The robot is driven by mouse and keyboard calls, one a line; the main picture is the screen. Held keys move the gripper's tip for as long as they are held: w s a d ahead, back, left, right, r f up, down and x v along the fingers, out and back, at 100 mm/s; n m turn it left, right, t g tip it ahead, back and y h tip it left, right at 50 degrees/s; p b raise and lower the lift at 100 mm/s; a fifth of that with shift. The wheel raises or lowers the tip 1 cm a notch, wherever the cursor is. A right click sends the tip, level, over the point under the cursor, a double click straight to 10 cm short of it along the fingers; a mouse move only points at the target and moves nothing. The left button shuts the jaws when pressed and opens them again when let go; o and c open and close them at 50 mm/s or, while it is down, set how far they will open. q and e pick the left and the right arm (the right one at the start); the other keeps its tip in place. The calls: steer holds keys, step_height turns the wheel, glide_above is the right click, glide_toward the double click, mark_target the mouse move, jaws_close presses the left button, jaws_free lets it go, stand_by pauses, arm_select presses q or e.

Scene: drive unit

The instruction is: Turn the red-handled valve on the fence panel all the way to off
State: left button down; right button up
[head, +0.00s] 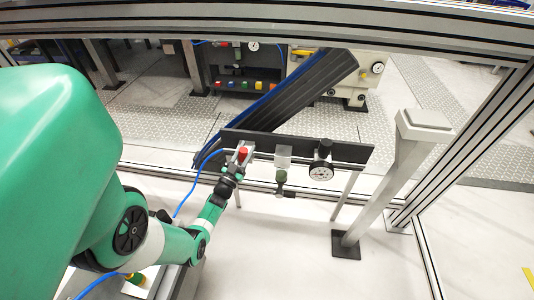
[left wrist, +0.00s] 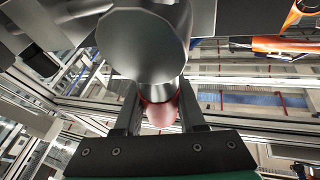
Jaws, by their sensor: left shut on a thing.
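The fence panel (head: 348,151) is a dark horizontal bar on thin legs, in the middle of the head view. The red valve handle (head: 243,153) is at its left end, with a blue hose running from nearby. My left gripper (head: 240,160) is at this handle. In the left wrist view, the red handle (left wrist: 161,112) lies between the two fingers of the left gripper (left wrist: 160,104), which is shut on it. A large grey cylindrical part (left wrist: 148,45) stands just beyond and hides much of the valve body. My right gripper is not in view.
A grey block with an olive fitting (head: 281,175) and a round gauge (head: 321,171) sit right of the valve on the panel. A grey post (head: 380,195) stands further right. An aluminium frame beam (head: 300,30) crosses the top.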

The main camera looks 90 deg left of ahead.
arm_select(q)
steer(key=shift+s+a+n+g+y, duration=0.1)
steer(key=shift+s+n+g+y, duration=0.2)
steer(key=shift+n, duration=0.4)
steer(key=shift+s+a+n+g+y, duration=0.1)
steer(key=shift+s+n+g+y, duration=0.2)
steer(key=shift+n, duration=0.4)
steer(key=shift+s, duration=0.1)
steer(key=c, duration=0.5)
jaws_free()
steer(key=v, duration=1.1)
steer(key=shift+d+f+p, duration=0.15)
steer(key=shift+d+p, duration=0.15)
steer(key=shift+p, duration=0.05)
steer(key=shift+s, duration=0.1)
